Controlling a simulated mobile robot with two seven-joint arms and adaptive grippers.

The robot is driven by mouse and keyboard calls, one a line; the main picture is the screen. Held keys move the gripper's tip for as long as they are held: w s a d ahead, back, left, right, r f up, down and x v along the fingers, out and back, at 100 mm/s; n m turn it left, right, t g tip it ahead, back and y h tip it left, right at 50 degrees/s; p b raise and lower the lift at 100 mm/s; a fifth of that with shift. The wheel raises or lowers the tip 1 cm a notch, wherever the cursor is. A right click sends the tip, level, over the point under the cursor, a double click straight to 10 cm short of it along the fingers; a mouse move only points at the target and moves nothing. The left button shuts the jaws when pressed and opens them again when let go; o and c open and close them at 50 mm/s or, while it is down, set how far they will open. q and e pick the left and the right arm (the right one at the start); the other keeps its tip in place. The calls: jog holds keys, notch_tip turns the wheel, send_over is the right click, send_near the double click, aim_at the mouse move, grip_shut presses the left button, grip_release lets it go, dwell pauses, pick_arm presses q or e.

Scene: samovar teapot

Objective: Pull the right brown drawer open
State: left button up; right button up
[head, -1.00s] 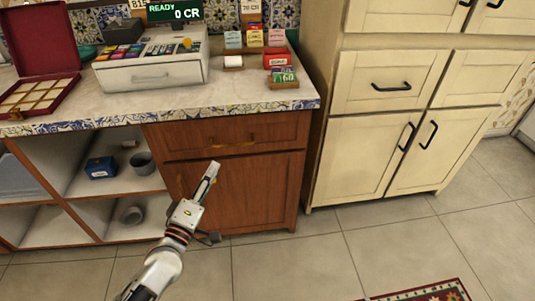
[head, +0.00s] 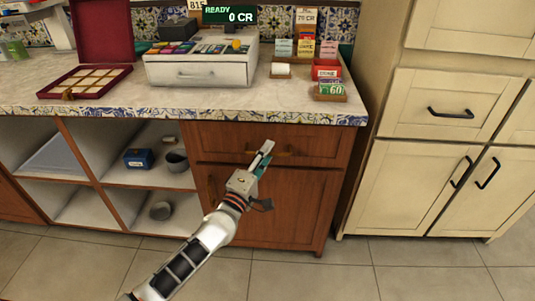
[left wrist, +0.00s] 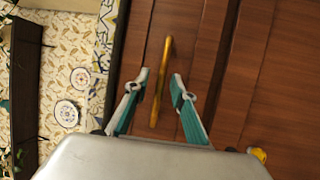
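The brown wooden drawer (head: 328,143) is shut, flush at the top of the brown cabinet below the counter. Its brass handle (head: 285,153) is partly hidden behind my left gripper (head: 266,156) in the head view. In the left wrist view the handle (left wrist: 167,60) runs upright in the picture. The left gripper (left wrist: 162,76) also shows there, with its two teal-backed fingers apart, one on each side of the handle. I cannot tell whether either finger touches it. My right gripper is in neither view.
The cabinet door (head: 285,205) is below the drawer. The counter (head: 210,102) above carries a cash register (head: 200,70) and a card tray (head: 330,98). Open shelves (head: 85,170) are to the left, cream cabinets (head: 415,190) to the right. The tiled floor (head: 310,280) in front is clear.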

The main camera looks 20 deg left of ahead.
pick_arm(q)
jog(key=shift+w, duration=0.1)
grip_shut()
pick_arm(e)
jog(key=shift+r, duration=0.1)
pick_arm(q)
jog(key=shift+s+d+r, duration=0.1)
jog(key=shift+s+d, duration=0.05)
jog(key=shift+s, duration=0.15)
jog(key=s+d+p, duration=0.2)
jog(key=s+d, duration=0.1)
jog(key=s, duration=0.9)
jog(key=s+d+p, duration=0.3)
jog(key=s+d, duration=0.1)
jog(key=s, duration=0.8)
jog(key=s+d+p, duration=0.2)
jog(key=s+d, duration=0.1)
jog(key=s, duration=0.9)
jog(key=shift+s+d, duration=0.2)
jog(key=shift+s, duration=0.2)
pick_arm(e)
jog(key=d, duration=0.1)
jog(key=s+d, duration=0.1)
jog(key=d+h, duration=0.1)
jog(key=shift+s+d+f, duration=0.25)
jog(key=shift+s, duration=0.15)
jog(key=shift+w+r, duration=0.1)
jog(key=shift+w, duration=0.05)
